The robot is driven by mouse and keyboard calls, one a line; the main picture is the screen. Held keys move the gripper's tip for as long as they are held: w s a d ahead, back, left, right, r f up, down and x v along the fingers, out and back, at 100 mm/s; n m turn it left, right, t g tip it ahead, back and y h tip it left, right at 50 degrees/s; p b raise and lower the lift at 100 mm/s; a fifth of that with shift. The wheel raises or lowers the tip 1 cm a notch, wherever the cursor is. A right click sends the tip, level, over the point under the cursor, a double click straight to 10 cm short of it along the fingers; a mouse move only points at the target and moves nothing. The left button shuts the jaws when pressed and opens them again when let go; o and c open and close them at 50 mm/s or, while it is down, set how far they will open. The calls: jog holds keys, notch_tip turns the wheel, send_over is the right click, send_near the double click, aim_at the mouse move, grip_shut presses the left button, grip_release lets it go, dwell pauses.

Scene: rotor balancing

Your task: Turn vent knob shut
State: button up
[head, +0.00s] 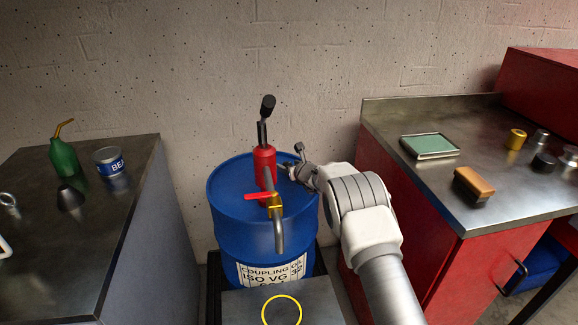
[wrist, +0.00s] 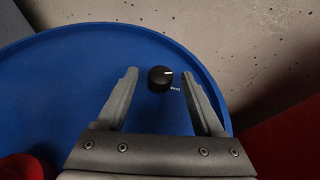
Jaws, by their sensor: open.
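The black vent knob (wrist: 159,79) stands on the blue drum top, with a white pointer line on it that points to the right in the wrist view. A small white label, too small to read, lies beside it. My gripper (wrist: 160,80) is open, with one finger on each side of the knob and visible gaps to both. My gripper (head: 299,163) is over the right rear of the blue drum (head: 226,231) in the head view, where the knob itself is hidden or too small to make out.
A red hand pump (head: 264,165) with a brass red-handled tap (head: 270,199) rises from the drum, left of my gripper. The concrete wall (head: 200,70) is close behind. Benches (head: 135,165) (head: 385,110) with loose items stand on both sides. A yellow ring (head: 282,313) marks the plate in front.

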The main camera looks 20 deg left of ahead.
jog(key=shift+w+a+f, duration=0.15)
jog(key=shift+w+a, duration=0.05)
jog(key=shift+w, duration=0.05)
grip_shut()
dwell(0.3)
